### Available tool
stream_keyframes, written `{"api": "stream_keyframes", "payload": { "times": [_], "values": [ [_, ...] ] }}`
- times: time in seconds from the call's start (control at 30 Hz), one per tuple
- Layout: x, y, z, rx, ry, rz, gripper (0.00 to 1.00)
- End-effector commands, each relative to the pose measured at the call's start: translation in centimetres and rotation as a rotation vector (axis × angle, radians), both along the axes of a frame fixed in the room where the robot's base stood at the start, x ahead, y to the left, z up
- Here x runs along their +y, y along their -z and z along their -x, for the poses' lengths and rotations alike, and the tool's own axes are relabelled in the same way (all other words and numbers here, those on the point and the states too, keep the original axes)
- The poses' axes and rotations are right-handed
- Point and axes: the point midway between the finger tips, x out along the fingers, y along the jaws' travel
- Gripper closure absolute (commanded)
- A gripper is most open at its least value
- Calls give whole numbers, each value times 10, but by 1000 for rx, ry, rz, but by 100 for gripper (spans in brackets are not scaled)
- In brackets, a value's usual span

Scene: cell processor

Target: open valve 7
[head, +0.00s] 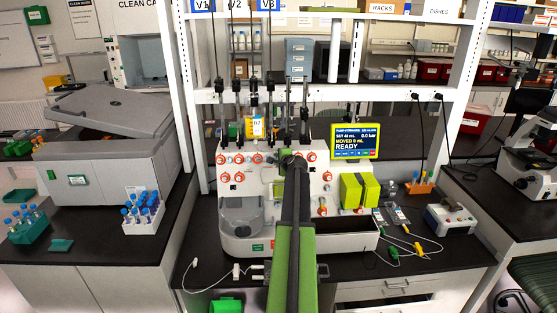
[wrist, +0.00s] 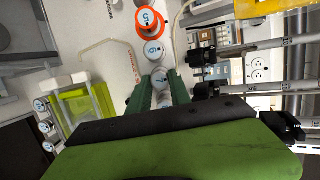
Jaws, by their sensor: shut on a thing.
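Valve 7 (wrist: 161,78) is a pale round knob with a blue-grey marked cap, seen in the wrist view. My gripper (wrist: 161,88) has its two dark green fingers on either side of this knob and is shut on it. In the head view my gripper (head: 291,160) is against the front panel of the white cell processor (head: 240,185), and my arm hides the valve there. A knob marked 5 (wrist: 148,18) with an orange ring and a similar pale knob (wrist: 153,50) stand in line above it in the wrist view.
More orange-ringed valves (head: 222,159) are on the panel, with tubes and rods above. A yellow-framed screen (head: 354,142) reads READY, 0.0 bar, moved 0 mL. Yellow-green blocks (head: 351,190) are right of my arm. Loose cables (head: 415,233) lie on the bench.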

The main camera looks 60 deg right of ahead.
Motion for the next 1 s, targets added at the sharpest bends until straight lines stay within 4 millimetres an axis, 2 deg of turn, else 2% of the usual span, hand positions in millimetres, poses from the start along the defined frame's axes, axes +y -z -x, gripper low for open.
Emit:
{"api": "stream_keyframes", "payload": {
  "times": [0.3, 0.33, 0.5, 0.83, 1.0],
  "values": [
    [2, 2, 0, 6, -6, -2, 100],
    [2, 2, 0, 6, -6, -2, 73],
    [1, 1, 0, 4, -4, -1, 54],
    [4, -2, 4, 2, -1, -1, 54],
    [24, -18, 28, 2, 0, -2, 54]
  ]
}}
